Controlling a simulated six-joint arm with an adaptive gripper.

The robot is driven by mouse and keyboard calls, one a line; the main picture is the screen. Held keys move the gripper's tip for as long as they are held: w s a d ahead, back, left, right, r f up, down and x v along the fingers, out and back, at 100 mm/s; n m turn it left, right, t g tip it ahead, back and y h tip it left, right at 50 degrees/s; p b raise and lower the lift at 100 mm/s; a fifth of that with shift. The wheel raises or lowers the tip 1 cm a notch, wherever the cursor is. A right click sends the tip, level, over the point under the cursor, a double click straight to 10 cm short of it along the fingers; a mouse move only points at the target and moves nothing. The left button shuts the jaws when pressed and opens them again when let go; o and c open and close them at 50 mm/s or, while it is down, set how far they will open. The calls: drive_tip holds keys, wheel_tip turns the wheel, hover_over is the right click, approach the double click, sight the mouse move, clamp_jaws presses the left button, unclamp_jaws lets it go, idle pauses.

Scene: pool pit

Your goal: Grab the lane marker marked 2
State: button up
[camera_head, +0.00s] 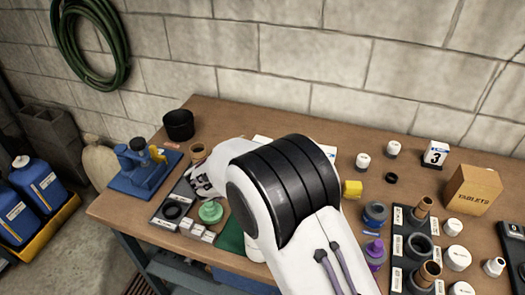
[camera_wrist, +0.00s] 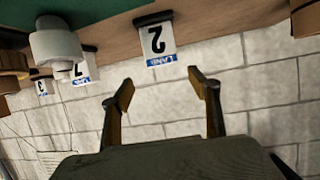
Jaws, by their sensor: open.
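The lane marker marked 2 (camera_wrist: 157,43) is a small white block with a blue LANE band and a black base. It shows upside down in the wrist view, standing on the wooden bench top. My gripper (camera_wrist: 160,88) is open and empty. Its two fingers are spread apart in the wrist view, with the marker between and beyond their tips, not touched. In the head view my arm covers the middle of the bench, and I cannot see marker 2 or the fingers there.
A marker marked 3 (camera_head: 435,154) stands at the back right by a TABLETS box (camera_head: 472,190). The wrist view shows another numbered marker (camera_wrist: 84,69) and a pale cylindrical fitting (camera_wrist: 55,45) beside marker 2. A block wall (camera_head: 345,65) runs behind the bench (camera_head: 290,121).

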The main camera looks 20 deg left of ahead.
sight(263, 140)
drive_tip(key=shift+s+f, duration=0.15)
drive_tip(key=shift+f, duration=0.15)
drive_tip(key=shift+x, duration=1.3)
drive_tip(key=shift+a+x, duration=0.15)
drive_tip(key=shift+x, duration=1.15)
drive_tip(key=shift+a+x, duration=0.15)
drive_tip(key=shift+x, duration=1.15)
drive_tip(key=c, duration=1.3)
